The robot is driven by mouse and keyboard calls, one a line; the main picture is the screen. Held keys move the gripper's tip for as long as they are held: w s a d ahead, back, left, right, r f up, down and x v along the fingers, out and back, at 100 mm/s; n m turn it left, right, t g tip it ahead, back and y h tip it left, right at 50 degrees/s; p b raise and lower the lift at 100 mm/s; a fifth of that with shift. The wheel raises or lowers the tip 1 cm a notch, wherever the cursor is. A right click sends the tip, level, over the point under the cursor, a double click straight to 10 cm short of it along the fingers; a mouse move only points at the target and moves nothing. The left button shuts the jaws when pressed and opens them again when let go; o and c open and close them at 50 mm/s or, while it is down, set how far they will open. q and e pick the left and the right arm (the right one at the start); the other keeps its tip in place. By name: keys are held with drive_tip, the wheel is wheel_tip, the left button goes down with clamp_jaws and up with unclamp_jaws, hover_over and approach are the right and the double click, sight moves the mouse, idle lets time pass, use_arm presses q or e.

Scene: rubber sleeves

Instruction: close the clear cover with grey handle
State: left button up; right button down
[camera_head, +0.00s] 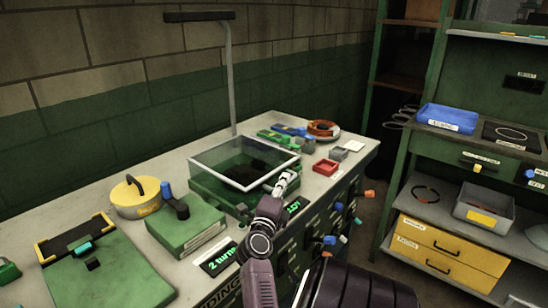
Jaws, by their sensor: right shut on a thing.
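The clear cover (216,175) has a pale frame and lies over a green box (218,192) in the middle of the bench. Dark contents show through it. The cover looks close to level, and I cannot tell whether a gap is left under its front edge. My right gripper (285,181) is at the cover's right front side, shut at its edge. The fingers hide what they hold there, and the grey handle cannot be made out apart from them. My left gripper is not in view.
A yellow round pot (136,198) and a green box with a blue-handled lever (190,230) stand to the left. A red tray (326,167) and a plate with an orange coil (322,129) lie to the right. A lamp-like post (230,80) rises behind the cover.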

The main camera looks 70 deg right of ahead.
drive_tip(key=shift+s+f, duration=0.2)
drive_tip(key=shift+f, duration=0.4)
drive_tip(key=c, duration=2.3)
unclamp_jaws()
drive_tip(key=shift+s, duration=0.1)
drive_tip(key=shift+c, duration=0.2)
drive_tip(key=shift+o, duration=0.2)
drive_tip(key=shift+s+a, duration=0.1)
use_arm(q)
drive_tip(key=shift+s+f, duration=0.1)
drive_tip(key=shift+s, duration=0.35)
use_arm(e)
drive_tip(key=shift+r, duration=0.15)
drive_tip(key=shift+r, duration=0.15)
wheel_tip(320, 180, up, 9)
drive_tip(key=shift+f, duration=0.1)
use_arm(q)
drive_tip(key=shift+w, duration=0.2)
use_arm(e)
drive_tip(key=shift+r, duration=0.55)
